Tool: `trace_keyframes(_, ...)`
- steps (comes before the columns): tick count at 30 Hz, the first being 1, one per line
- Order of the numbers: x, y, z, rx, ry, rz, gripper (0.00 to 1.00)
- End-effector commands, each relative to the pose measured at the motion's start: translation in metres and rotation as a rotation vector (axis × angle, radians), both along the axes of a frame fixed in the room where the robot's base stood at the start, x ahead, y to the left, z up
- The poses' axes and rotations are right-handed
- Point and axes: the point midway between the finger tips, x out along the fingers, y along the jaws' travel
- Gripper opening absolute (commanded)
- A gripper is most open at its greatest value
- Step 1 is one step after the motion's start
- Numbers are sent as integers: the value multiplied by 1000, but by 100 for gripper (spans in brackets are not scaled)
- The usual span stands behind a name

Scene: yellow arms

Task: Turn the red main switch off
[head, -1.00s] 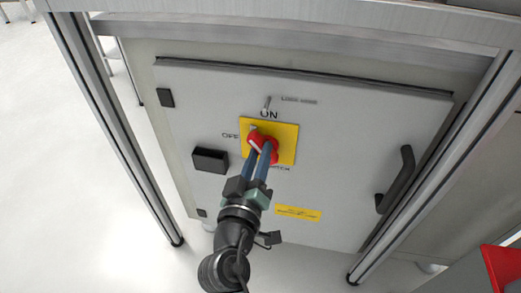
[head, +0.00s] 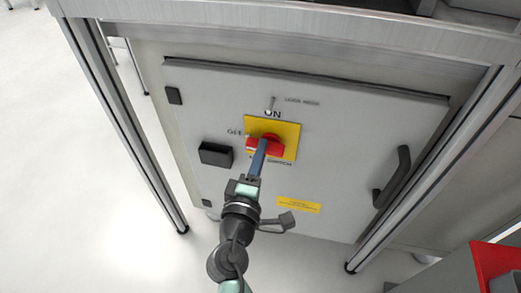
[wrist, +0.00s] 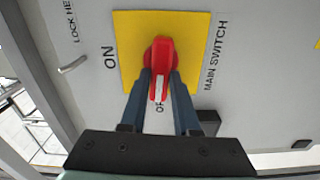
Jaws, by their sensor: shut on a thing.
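The red main switch (head: 274,144) sits on a yellow plate (head: 290,129) on the grey cabinet door. In the head view its handle lies sideways, its end toward the OFF label at left; ON is printed above the plate. In the wrist view the red handle (wrist: 160,52), with a white stripe, points down at the partly hidden OFF label, away from ON at left. My gripper (head: 260,146) is shut on the handle, with one blue finger on each side of it, as the fingers in the wrist view (wrist: 160,84) show.
A small metal lock tab (head: 270,105) stands above the plate. A black box (head: 215,154) is at left and a black door handle (head: 393,177) at right. Metal frame posts flank the cabinet, and a worktop edge (head: 300,36) overhangs it. A red object (head: 497,262) is at lower right.

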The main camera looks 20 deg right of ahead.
Motion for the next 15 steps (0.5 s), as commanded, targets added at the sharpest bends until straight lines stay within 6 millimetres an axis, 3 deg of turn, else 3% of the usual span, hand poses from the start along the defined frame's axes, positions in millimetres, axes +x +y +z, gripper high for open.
trace_keyframes(15, 0, 0, -2, -77, 52, -1, 0)
